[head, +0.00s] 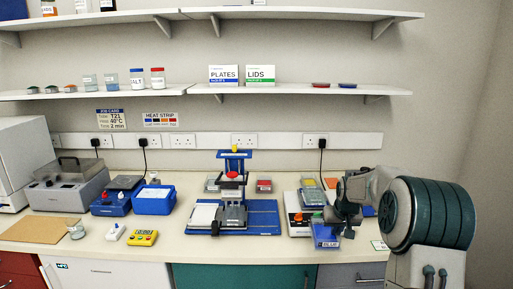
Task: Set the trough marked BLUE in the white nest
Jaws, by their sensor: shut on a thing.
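The blue trough (326,240) with a BLUE label on its front is at the right of the bench, near the front edge. My gripper (342,222) reaches in from the right and is shut on it; the fingertips are small and partly hidden by the arm. I cannot tell whether the trough touches the bench. A flat white piece (203,215), possibly the white nest, lies on the left part of the blue base plate (262,218), left of the trough.
A grey press-like device (232,205) stands on the blue base plate. A white unit (297,225) with coloured parts is just left of the trough. A yellow timer (142,238) and blue box (154,199) are further left. Shelves (290,90) hang above.

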